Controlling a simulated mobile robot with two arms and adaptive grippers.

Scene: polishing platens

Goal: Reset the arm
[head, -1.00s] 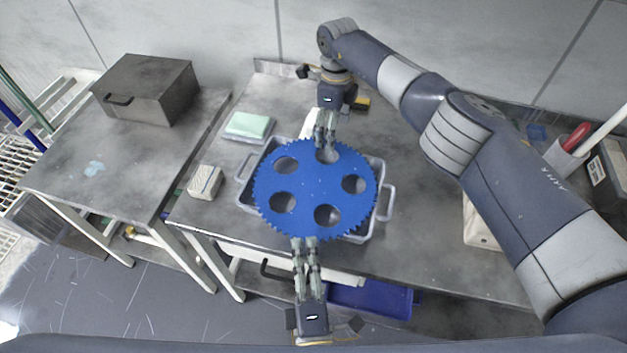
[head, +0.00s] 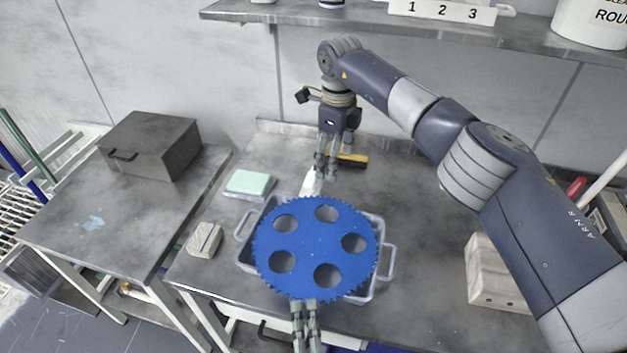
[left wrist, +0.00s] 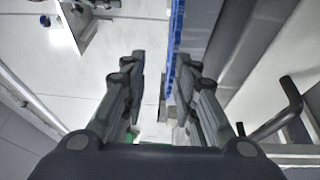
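A blue toothed platen (head: 302,250) with several round holes lies over a grey tray (head: 386,262) on the metal table in the head view. My right gripper (head: 326,173) is behind the platen, clear of its far edge. The platen's blue edge (left wrist: 173,50) lies close to the right finger, with a gap to the left one.
A green-topped pad (head: 249,183) and a striped block (head: 204,239) lie left of the tray. A yellow-and-black brush-like item (head: 352,160) lies behind it. A dark metal box (head: 150,145) stands on the left table. A wooden block (head: 496,275) is at the right. A shelf (head: 370,30) runs above.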

